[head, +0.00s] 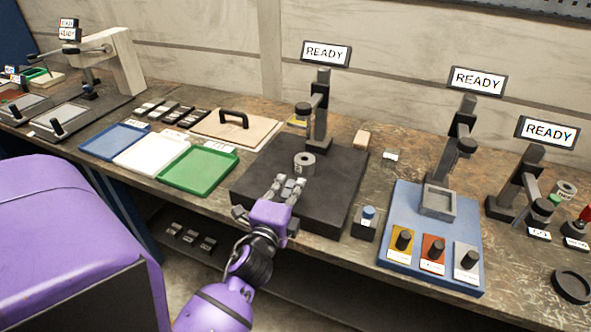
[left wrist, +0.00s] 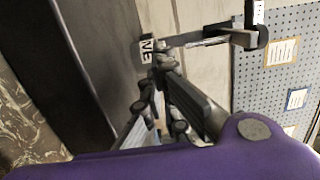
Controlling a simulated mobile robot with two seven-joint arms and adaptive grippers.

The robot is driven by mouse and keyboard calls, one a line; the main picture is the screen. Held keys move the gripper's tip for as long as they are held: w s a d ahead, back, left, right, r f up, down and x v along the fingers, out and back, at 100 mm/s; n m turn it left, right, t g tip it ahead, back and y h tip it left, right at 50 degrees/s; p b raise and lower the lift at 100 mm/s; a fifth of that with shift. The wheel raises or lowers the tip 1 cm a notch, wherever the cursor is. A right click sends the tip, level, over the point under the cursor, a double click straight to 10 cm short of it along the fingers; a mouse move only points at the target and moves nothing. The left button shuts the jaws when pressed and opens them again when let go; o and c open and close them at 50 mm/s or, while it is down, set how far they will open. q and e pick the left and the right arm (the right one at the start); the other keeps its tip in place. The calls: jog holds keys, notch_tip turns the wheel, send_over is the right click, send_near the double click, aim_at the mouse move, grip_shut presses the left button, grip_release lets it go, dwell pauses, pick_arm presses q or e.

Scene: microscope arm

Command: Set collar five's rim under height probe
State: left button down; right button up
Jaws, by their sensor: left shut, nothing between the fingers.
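A grey collar (head: 305,165) with a dark centre hole and a small label sits on the black plate (head: 262,178) in the head view; the label is too small to read there. A dark probe stand (head: 320,110) with a READY sign rises at the back of this plate, and its short arm reaches left, behind the collar. My left gripper (head: 291,184) is low over the plate, just in front of the collar. It is shut and empty; its fingers (left wrist: 158,75) also show in the left wrist view, near a partly hidden white label. My right gripper is out of view.
A blue station (head: 400,215) with several knobs stands to the right, beside a small box with a blue button (head: 368,215). Blue, white and green trays (head: 205,180) lie left of the plate. A board with a black handle (head: 233,119) lies behind them.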

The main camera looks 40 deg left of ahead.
aim_at(300, 164)
pick_arm(q)
jog(key=x, duration=0.6)
jog(key=shift+p, duration=0.3)
jog(key=shift+w, duration=0.1)
jog(key=shift+x, duration=0.75)
jog(key=shift+w+f, duration=0.1)
